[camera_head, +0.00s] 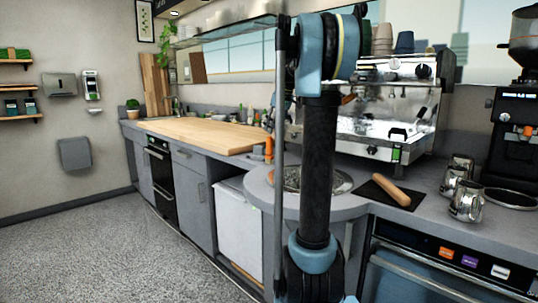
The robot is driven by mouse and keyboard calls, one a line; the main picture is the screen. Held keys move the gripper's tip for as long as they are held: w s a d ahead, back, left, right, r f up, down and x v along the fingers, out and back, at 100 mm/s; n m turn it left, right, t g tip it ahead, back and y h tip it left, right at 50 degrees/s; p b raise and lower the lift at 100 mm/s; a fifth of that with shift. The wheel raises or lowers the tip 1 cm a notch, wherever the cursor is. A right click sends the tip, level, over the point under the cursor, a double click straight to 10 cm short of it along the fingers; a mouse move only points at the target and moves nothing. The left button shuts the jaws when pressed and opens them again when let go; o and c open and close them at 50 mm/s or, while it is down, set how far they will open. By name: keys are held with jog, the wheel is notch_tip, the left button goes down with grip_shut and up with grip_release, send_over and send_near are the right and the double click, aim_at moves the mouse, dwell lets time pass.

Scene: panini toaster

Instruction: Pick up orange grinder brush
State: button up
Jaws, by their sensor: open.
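An upright orange object (268,148) stands on the counter just past the near end of the wooden worktop. It is small here, and I cannot tell whether it is the orange grinder brush. A light orange-brown, rounded handle-like piece (393,190) lies on a black mat (408,201) on the counter at the right; its exact kind is unclear. A tiny orange patch (527,130) shows on the black coffee grinder (513,150) at the far right. My arm stands upright in the middle of the picture and hides part of the counter. My gripper is not in view.
A steel espresso machine (375,125) stands behind my arm, with cups on top. Several metal pitchers (467,200) stand right of the mat. A round sink-like basin (345,183) is partly hidden by my arm. The wooden worktop (205,132) and the floor (130,235) are largely clear.

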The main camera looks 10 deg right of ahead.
aim_at(267, 146)
jog(key=x, duration=1)
jog(key=shift+s+a+f, duration=0.1)
jog(key=shift+s+f, duration=0.1)
jog(key=shift+f, duration=0.25)
grip_shut()
